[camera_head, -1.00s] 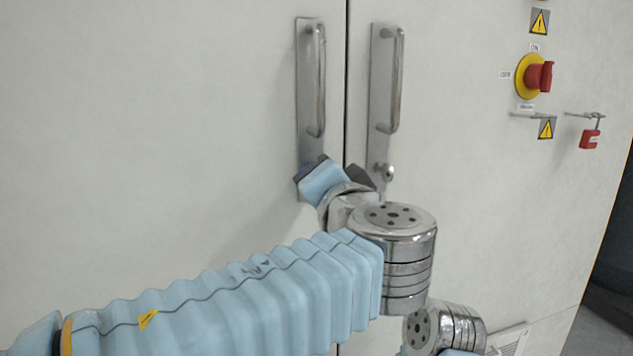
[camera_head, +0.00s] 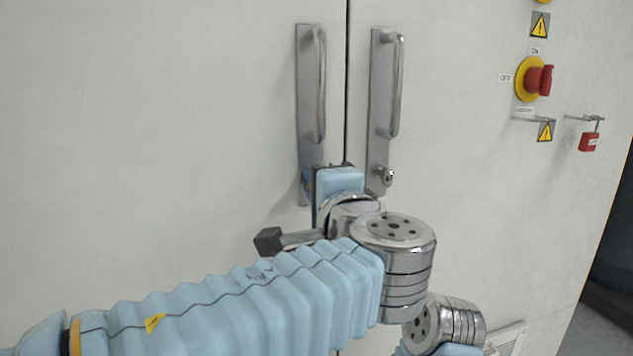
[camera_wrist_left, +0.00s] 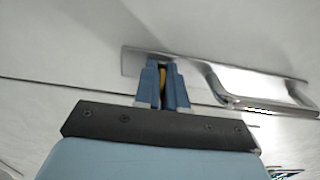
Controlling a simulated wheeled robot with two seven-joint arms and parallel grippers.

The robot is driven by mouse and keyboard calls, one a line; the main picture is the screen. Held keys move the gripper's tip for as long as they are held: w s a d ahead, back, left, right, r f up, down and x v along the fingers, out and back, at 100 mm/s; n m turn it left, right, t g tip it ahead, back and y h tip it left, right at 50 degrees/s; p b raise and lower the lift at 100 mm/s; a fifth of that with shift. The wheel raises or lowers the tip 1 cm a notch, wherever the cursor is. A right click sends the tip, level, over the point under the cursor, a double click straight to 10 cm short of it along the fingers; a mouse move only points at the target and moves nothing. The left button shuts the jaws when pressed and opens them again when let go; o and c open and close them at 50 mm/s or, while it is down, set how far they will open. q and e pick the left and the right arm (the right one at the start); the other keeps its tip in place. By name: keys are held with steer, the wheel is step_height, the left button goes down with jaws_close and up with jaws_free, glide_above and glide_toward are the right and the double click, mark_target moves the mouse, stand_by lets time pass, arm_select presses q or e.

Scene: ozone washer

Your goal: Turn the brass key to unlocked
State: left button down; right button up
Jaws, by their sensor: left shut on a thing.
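The brass key shows in the left wrist view as a thin yellow strip (camera_wrist_left: 163,76) between the two blue fingers of my left gripper (camera_wrist_left: 162,88). The gripper is shut on it, in front of the lower end of a metal handle plate. In the head view my left gripper (camera_head: 307,185) is at the foot of the left door's handle plate (camera_head: 306,150). Its blue body hides the key and keyhole there, so the key's angle cannot be read. My right gripper is not in view.
The right door's handle plate (camera_head: 380,150), with a round lock (camera_head: 386,176), is close to the right of my gripper. Bar handles rise above both. A red-and-yellow switch (camera_head: 534,78) and a red padlock (camera_head: 589,141) are farther right. The door seam (camera_head: 347,90) runs between the plates.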

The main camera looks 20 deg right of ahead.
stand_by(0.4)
arm_select(q)
steer(key=c, duration=1.3)
jaws_free()
steer(key=shift+s, duration=0.1)
steer(key=s+b, duration=0.2)
steer(key=s, duration=1.1)
steer(key=shift+s+d, duration=0.25)
steer(key=shift+s, duration=0.05)
